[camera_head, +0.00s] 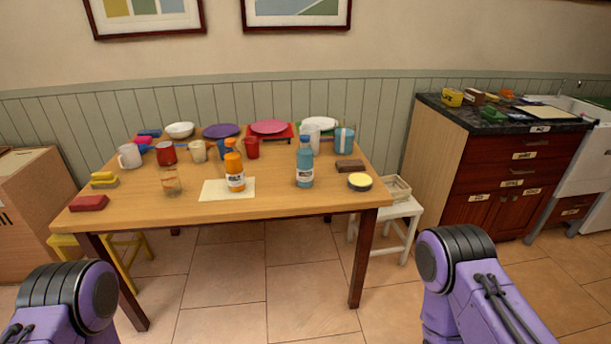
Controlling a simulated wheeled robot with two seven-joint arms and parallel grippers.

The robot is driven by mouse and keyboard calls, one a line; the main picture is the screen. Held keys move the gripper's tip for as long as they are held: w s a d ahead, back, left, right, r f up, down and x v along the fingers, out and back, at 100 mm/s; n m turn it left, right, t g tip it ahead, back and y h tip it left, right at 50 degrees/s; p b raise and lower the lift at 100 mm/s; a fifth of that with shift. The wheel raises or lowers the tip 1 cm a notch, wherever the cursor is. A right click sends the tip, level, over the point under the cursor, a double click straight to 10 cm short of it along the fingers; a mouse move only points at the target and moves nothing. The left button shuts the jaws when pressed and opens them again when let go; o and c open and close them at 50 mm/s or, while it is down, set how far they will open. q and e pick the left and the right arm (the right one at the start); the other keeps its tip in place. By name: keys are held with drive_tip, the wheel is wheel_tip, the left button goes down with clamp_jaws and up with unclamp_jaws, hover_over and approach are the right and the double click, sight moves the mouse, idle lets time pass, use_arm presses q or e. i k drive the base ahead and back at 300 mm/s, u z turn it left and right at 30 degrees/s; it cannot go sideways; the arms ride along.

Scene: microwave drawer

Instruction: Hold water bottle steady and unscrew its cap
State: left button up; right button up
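A blue bottle (305,172) with a white label stands upright near the front of the wooden table (270,203), right of centre. Its cap (305,139) is on top. An orange bottle (235,170) with a label stands to its left on a pale sheet. I cannot tell for certain which of the two is the water bottle. Purple links of both my arms show at the bottom left and bottom right, well short of the table. Neither of my grippers is in view, and nothing touches the bottles.
A yellow-topped round container (360,181) and a brown block (350,165) are right of the blue bottle. A glass jar (172,182) and red block (89,203) are at the left front. Plates and cups fill the back. Stools, a box (30,210) and a counter (500,115) flank the table.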

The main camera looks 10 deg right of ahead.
sight(304, 151)
drive_tip(key=z, duration=1.65)
drive_tip(key=i, duration=2.3)
drive_tip(key=u, duration=1.85)
